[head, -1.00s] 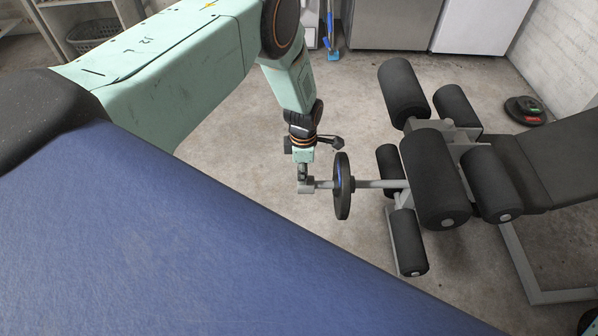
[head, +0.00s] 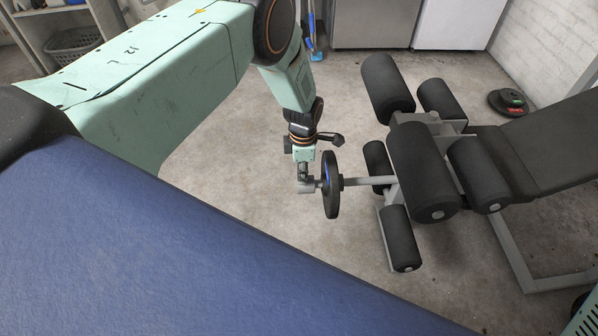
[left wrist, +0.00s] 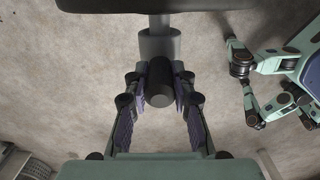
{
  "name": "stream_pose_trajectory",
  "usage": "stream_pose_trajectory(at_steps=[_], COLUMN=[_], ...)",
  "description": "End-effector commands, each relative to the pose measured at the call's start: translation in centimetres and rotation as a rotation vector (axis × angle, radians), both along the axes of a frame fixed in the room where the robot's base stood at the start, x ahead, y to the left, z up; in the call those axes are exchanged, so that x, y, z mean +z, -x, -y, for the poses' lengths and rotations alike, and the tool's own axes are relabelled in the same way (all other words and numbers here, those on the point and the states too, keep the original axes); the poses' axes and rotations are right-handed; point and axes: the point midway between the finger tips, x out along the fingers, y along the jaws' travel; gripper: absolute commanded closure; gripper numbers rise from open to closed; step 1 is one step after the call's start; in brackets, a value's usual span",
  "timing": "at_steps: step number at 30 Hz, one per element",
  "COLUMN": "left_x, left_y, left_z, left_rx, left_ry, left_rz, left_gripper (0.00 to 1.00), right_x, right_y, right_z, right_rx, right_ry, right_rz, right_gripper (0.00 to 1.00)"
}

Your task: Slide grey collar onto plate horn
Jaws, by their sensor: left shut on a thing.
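The grey collar (head: 306,187) is at the outer end of the plate horn (head: 362,182), in line with it. A dark weight plate (head: 331,185) with a blue mark sits upright on the horn, with a short gap between it and the collar. My left gripper (head: 304,178) comes from above and is shut on the collar. In the left wrist view, the collar (left wrist: 158,45) meets the thinner horn (left wrist: 158,22) below the dark plate edge (left wrist: 120,5). A dark knob-like cylinder (left wrist: 159,84) is between my finger pads.
A bench with dark foam rollers (head: 420,172) and a grey pad (head: 545,150) stands to the right of the plate. Small weight plates (head: 508,102) lie by the wall. A blue surface (head: 150,240) fills the lower left. Concrete floor around the horn is open.

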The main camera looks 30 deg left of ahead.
Motion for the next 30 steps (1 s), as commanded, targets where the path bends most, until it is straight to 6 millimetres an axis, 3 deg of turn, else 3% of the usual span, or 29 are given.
stream_pose_trajectory(at_steps=[26,27,30], left_x=[0.1,0.1,0.1], left_y=[-1.1,-1.1,-1.1], left_z=[1.7,1.7,1.7], left_rx=[0.0,0.0,0.0], left_ry=[0.0,0.0,0.0], left_rz=[0.001,0.001,0.001], left_gripper=[1.0,0.73,0.65], right_x=[-1.0,-1.0,-1.0], right_y=[0.0,0.0,0.0], right_z=[0.0,0.0,0.0], right_rx=[0.0,0.0,0.0], right_ry=[0.0,0.0,0.0], right_rz=[0.0,0.0,0.0], right_gripper=[0.49,0.49,0.49])
